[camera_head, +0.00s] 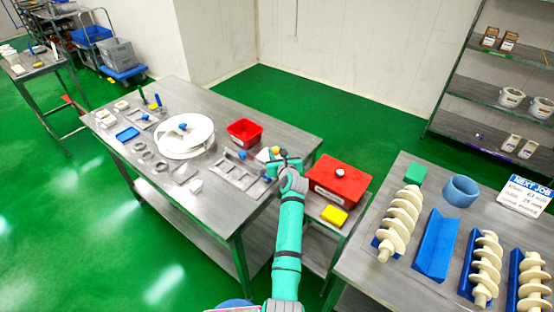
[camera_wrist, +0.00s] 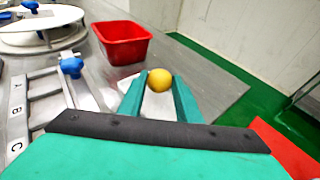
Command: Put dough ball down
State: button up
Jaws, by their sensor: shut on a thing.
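A yellow dough ball (camera_wrist: 160,80) is held between the two green fingers of my gripper (camera_wrist: 160,92) in the wrist view. It also shows as a small yellowish spot at the gripper's tip in the head view (camera_head: 275,150). My gripper (camera_head: 280,160) is shut on the ball over the right end of the steel table (camera_head: 225,215). A pale flat patch (camera_wrist: 158,106) lies below the fingers, partly hidden by them. Whether the ball touches anything beneath it, I cannot tell.
A red bin (camera_wrist: 124,41) stands just beyond my gripper to the left. A metal frame marked A, B, C (camera_wrist: 45,95) with a blue knob lies at left. A round white disc (camera_head: 184,136) is farther left. A red box (camera_head: 337,182) stands to the right.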

jog(key=shift+f, duration=1.45)
jog(key=o, duration=1.2)
jog(key=shift+f, duration=0.1)
jog(key=shift+c, duration=0.2)
jog(key=v, duration=1.2)
